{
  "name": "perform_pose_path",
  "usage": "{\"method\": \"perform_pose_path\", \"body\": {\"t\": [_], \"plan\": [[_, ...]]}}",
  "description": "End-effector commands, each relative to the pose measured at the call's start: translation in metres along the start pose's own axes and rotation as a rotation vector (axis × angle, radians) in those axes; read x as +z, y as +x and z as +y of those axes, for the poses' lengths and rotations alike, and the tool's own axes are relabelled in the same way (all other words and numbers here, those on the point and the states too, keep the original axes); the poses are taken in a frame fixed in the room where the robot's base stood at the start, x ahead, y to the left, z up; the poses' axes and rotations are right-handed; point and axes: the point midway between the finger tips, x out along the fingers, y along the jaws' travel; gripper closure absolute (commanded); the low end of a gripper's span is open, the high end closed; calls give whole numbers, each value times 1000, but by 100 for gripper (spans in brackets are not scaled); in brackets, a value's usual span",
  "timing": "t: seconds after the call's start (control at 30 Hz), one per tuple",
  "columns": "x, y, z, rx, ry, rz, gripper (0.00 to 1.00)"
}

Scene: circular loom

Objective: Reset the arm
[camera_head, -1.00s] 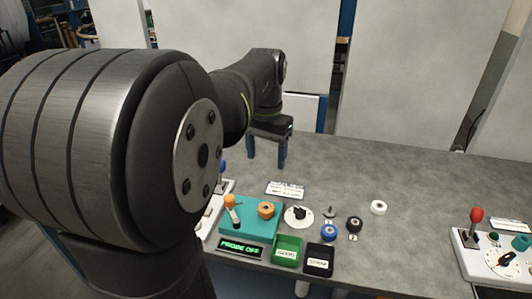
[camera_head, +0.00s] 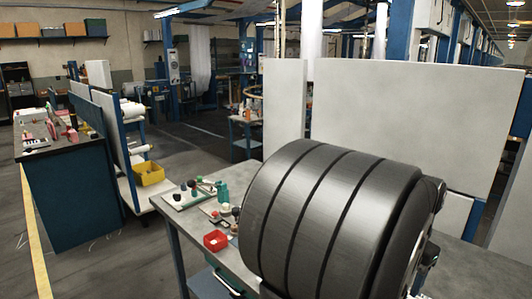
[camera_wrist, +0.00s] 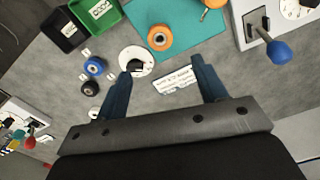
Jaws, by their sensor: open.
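My gripper (camera_wrist: 163,92) is open and empty in the wrist view, its two blue fingers apart above the grey table (camera_wrist: 200,110). Between and beyond the fingers lie a white label card (camera_wrist: 172,80) and a round white dial with a black knob (camera_wrist: 137,61). In the head view a large dark grey ribbed joint of my arm fills the right middle, and my gripper is out of that view.
The wrist view shows an orange ring (camera_wrist: 160,37) on a teal plate (camera_wrist: 205,22), green (camera_wrist: 97,12) and black (camera_wrist: 66,31) bins, blue (camera_wrist: 95,66) and black (camera_wrist: 89,88) rollers, and a blue-knobbed lever (camera_wrist: 278,51).

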Motion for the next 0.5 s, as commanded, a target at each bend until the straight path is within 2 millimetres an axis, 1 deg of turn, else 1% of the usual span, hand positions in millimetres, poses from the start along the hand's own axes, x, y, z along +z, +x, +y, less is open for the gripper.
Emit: {"method": "perform_pose_path", "body": {"t": [0.03, 0.2, 0.4, 0.5], "plan": [[1, 12, 0, 1, 0, -4, 35], [1, 46, 0, 1, 0, -4, 35], [1, 84, 0, 1, 0, -3, 35], [1, 99, 0, 1, 0, -4, 35]]}}
